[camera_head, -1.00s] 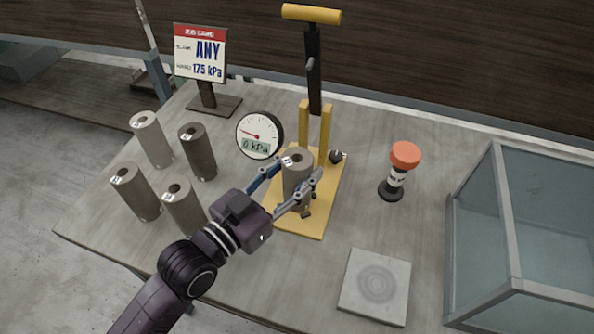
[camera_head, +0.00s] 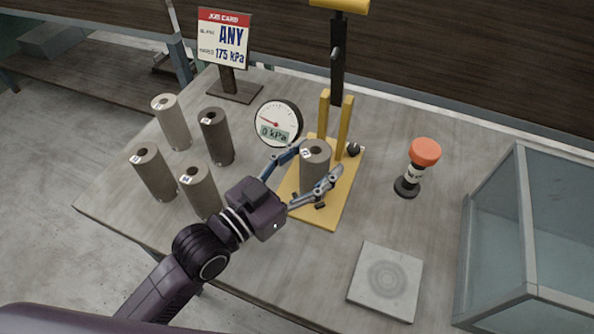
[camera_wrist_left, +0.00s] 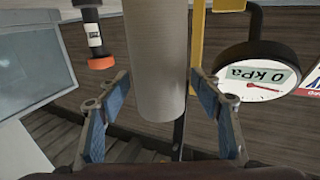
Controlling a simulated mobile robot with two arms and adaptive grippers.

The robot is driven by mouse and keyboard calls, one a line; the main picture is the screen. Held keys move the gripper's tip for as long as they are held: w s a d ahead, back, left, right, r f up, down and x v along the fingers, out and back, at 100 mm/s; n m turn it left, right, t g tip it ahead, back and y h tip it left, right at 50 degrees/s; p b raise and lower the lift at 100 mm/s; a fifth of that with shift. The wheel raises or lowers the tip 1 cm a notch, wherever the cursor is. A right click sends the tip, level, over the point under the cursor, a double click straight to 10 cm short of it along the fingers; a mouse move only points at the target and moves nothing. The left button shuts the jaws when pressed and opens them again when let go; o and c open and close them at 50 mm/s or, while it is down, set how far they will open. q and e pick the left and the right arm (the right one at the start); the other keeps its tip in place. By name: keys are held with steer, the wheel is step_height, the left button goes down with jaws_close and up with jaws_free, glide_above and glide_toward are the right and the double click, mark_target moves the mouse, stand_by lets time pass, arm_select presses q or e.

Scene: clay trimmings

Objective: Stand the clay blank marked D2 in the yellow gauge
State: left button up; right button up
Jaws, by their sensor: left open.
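A grey-brown clay blank (camera_head: 315,172) stands upright on the base of the yellow gauge (camera_head: 322,218); its small label is too small to read surely. My left gripper (camera_head: 318,160) is open, with one finger on each side of this blank. In the left wrist view the blank (camera_wrist_left: 158,60) is between the fingers (camera_wrist_left: 160,105), with gaps visible on both sides. The gauge's dial (camera_head: 277,124) reads 0 kPa. My right gripper is not in view.
Several other blanks stand at the left, the nearest to my arm being one marked like D4 (camera_head: 200,192). A job card (camera_head: 223,40) reads ANY, 175 kPa. An orange-topped stamp (camera_head: 424,153), a square slab (camera_head: 386,282) and a glass-sided box (camera_head: 530,250) are at the right.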

arm_select(q)
steer(key=b+v, duration=0.2)
steer(key=v, duration=1)
steer(key=shift+w, duration=0.1)
